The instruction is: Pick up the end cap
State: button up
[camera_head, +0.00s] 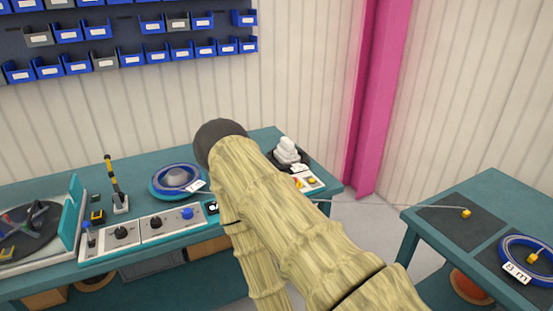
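I cannot tell for certain which thing is the end cap. A black tray (305,164) at the right end of the long bench holds a pile of white pieces (288,149), which may be end caps. A small yellow block (466,213) sits on a dark mat on the right table, at the end of a thin grey cable (390,204). My arm, in a tan sleeve, crosses the middle of the view and hides part of the bench. My gripper is not visible.
The teal bench (262,138) also carries a blue reel (177,179), a control panel (150,231) and a yellow-black handled tool (113,182). The right table (497,184) holds a labelled blue cable coil (509,241). The cable spans the gap between the tables.

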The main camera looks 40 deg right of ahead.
aim_at(465, 213)
jog(key=u, duration=0.1)
jog(key=k, duration=1)
jog(key=z, duration=1.4)
jog(key=i, duration=1.1)
jog(key=z, duration=1.3)
jog(key=k, duration=0.5)
jog(key=z, duration=1.1)
jog(key=k, duration=0.85)
jog(key=z, duration=0.45)
jog(key=i, duration=1)
jog(key=u, duration=1.15)
jog(key=i, duration=0.95)
jog(key=u, duration=1)
